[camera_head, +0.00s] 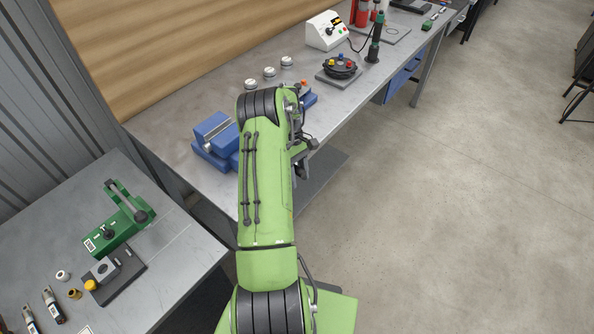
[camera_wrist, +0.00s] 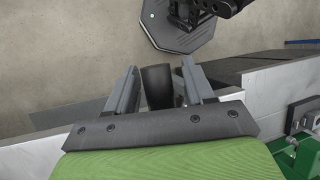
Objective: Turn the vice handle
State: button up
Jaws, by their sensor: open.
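The blue vice (camera_head: 212,135) sits on the long workbench, in the upper middle of the head view. My green arm covers much of it, and no handle shows clearly there. My gripper (camera_head: 302,157) is small and partly hidden beside the arm, near the bench's front edge. In the wrist view my gripper (camera_wrist: 160,70) is open, with a grey finger on each side. A dark, rounded bar end (camera_wrist: 157,84) shows between the fingers. It may be the vice handle; I cannot tell whether either finger touches it.
The long workbench (camera_head: 175,125) also carries several white round pieces, a black fixture (camera_head: 341,66) and a white control box (camera_head: 326,31). A side table (camera_head: 170,255) at the left holds a green tool (camera_head: 115,225).

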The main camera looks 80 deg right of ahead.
jog(key=p+v, duration=0.3)
jog(key=v, duration=1.2)
jog(key=shift+d+r+p, duration=0.15)
jog(key=shift+r+p, duration=0.2)
jog(key=shift+w, duration=0.15)
